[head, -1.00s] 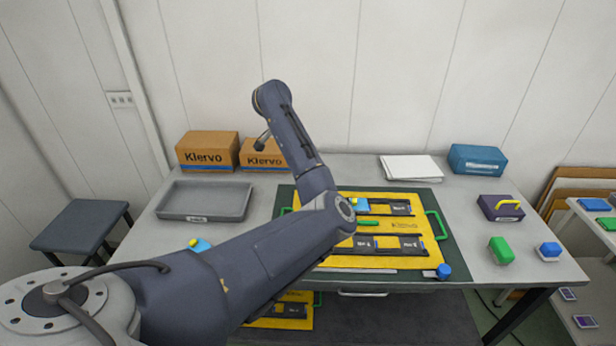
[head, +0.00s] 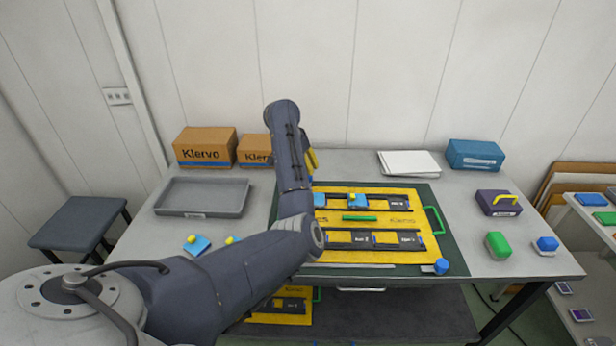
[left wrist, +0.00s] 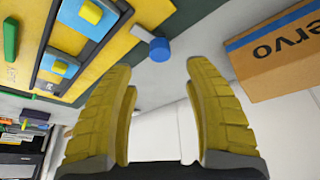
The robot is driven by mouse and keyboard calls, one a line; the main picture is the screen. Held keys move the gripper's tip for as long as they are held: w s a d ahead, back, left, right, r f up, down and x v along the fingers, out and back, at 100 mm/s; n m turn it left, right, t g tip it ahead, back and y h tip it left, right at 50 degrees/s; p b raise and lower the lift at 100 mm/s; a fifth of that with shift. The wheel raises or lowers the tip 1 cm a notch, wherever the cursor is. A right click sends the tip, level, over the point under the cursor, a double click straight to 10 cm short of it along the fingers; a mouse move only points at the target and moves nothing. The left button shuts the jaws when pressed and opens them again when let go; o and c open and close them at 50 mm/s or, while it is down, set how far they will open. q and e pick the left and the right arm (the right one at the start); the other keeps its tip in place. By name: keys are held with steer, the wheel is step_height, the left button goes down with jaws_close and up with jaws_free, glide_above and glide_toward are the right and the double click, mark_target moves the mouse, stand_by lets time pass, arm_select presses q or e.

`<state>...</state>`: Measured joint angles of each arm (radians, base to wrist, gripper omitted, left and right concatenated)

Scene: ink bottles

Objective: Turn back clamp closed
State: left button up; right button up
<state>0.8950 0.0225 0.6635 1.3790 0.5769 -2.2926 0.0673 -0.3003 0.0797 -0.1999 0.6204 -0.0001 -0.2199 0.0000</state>
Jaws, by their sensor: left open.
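The back clamp shows in the left wrist view as a blue round knob (left wrist: 160,49) with a short pale bar, at the edge of the yellow board (left wrist: 127,43). In the head view my left arm hides it. My left gripper (left wrist: 160,75) is open and empty, with the knob ahead, between the fingertips in the picture and apart from them. Its yellow fingers show partly behind my arm in the head view (head: 312,162). The yellow board (head: 330,256) lies on a dark green mat (head: 452,255). A front blue knob (head: 441,266) sits at its near right corner. My right gripper is not in view.
Blue blocks with yellow knobs (head: 357,200) sit in the board's back rail. Klervo cartons (head: 206,155) stand at the back left, one close to the gripper in the wrist view (left wrist: 285,60). A grey tray (head: 203,211) lies left. Green (head: 498,246) and blue bottles (head: 545,246) stand right.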

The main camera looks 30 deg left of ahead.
arm_select(q)
steer(key=shift+x, duration=3.85)
steer(key=shift+c, duration=0.3)
jaws_close()
